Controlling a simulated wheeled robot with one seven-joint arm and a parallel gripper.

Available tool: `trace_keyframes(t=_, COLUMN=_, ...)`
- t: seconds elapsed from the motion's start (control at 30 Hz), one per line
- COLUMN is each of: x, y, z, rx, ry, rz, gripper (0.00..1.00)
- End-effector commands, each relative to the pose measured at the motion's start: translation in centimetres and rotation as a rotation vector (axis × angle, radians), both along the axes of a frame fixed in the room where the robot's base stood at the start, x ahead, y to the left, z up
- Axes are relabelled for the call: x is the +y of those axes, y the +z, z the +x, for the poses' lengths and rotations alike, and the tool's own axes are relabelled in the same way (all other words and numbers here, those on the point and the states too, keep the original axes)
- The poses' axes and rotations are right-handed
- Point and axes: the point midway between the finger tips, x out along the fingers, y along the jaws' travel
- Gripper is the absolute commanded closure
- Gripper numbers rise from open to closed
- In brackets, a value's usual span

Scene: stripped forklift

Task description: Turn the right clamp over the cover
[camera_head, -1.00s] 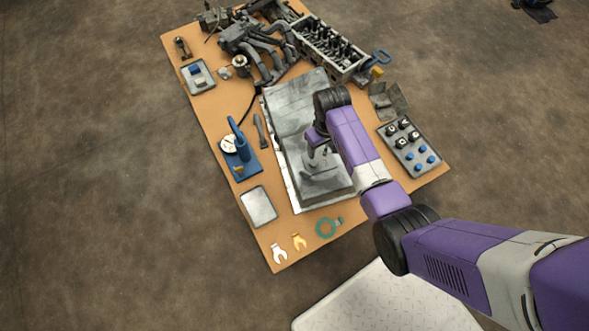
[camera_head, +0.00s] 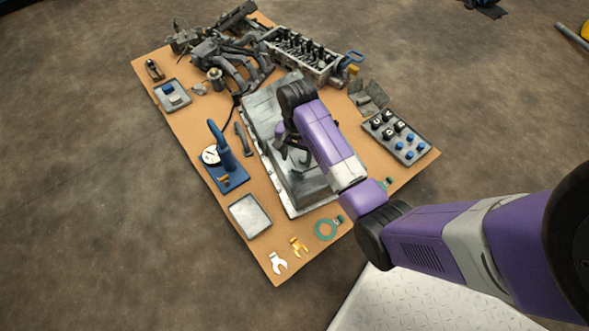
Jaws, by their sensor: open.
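The grey metal cover (camera_head: 263,118) lies in the middle of the tan table, long side running from back to front. My gripper (camera_head: 292,160) hangs over the cover's middle, its dark fingers open and seemingly empty. My purple arm hides the cover's right side. I cannot make out a clamp for certain on the cover. A teal ring with a small tab (camera_head: 325,229) lies flat at the table's front edge, in front of the cover. Part of another teal piece (camera_head: 387,183) shows at the right, beside my arm.
A blue stand with a dial (camera_head: 222,165) and an empty grey tray (camera_head: 250,215) stand left of the cover. A tray of knobs (camera_head: 396,137) is at right; engine parts (camera_head: 302,57) fill the back.

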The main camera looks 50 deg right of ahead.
Motion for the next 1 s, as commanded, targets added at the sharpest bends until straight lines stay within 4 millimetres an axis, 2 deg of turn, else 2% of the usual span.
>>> trace_keyframes(t=0.03, x=0.0, y=-1.3, z=-0.1, rx=0.001, ry=0.0, rz=0.001, gripper=0.42)
trace_keyframes(t=0.1, x=0.0, y=-2.5, z=-0.1, rx=0.001, ry=0.001, rz=0.001, gripper=0.42)
trace_keyframes(t=0.33, x=0.0, y=-5.5, z=0.0, rx=0.001, ry=0.002, rz=0.0, gripper=0.42)
trace_keyframes(t=0.5, x=0.0, y=-6.3, z=0.0, rx=-0.001, ry=0.002, rz=-0.001, gripper=0.42)
trace_keyframes(t=0.77, x=0.0, y=-6.3, z=0.0, rx=-0.001, ry=0.003, rz=-0.001, gripper=0.42)
trace_keyframes(t=1.0, x=0.0, y=-6.3, z=0.0, rx=0.0, ry=0.003, rz=-0.001, gripper=0.87)
